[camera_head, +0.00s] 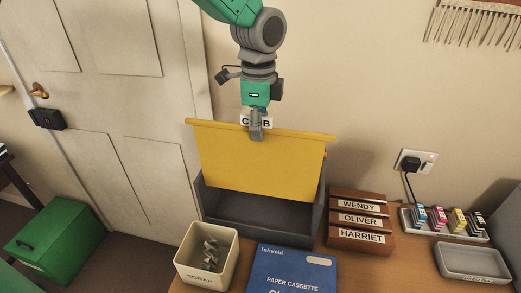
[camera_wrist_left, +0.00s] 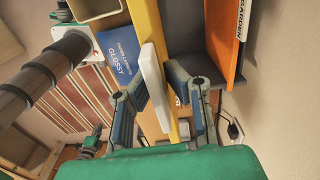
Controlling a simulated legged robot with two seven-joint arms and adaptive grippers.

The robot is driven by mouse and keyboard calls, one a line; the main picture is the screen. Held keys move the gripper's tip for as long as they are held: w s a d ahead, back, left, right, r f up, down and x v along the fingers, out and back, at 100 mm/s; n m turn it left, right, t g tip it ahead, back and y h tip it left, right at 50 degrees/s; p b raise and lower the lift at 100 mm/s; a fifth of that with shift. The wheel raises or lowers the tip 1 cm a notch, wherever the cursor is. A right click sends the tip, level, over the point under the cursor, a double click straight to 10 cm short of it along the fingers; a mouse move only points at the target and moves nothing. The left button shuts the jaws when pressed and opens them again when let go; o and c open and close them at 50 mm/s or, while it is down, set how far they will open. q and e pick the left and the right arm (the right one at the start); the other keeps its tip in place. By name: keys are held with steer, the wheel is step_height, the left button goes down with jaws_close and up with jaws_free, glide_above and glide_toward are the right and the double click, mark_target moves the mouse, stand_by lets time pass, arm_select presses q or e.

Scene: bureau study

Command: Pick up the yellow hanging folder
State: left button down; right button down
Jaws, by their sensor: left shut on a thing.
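The yellow hanging folder (camera_head: 262,168) hangs upright over the dark grey file box (camera_head: 238,233), its top bar above the rim. I cannot tell whether its lower edge is clear of the box. A white tab on its top, partly covered, shows letters "C" and "B". My left gripper (camera_head: 257,135) is shut on the folder's top edge at the tab. In the left wrist view the fingers (camera_wrist_left: 172,100) straddle the yellow folder (camera_wrist_left: 150,25) and white tab. A green and grey part low left in that view may be my right gripper (camera_wrist_left: 93,142); its fingers are unclear.
An orange folder (camera_wrist_left: 226,45) labelled "GARDEN" stands beside the yellow one. Around the box are a cream scrap bin (camera_head: 232,245), blue paper cassette box (camera_head: 292,270), brown name rack (camera_head: 345,240), grey tray (camera_head: 470,262) and ink cartridges (camera_head: 440,218). The wall is close behind.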

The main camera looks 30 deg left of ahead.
arm_select(q)
step_height(320, 180, up, 12)
steer(key=shift+a+r, duration=0.1)
stand_by(0.4)
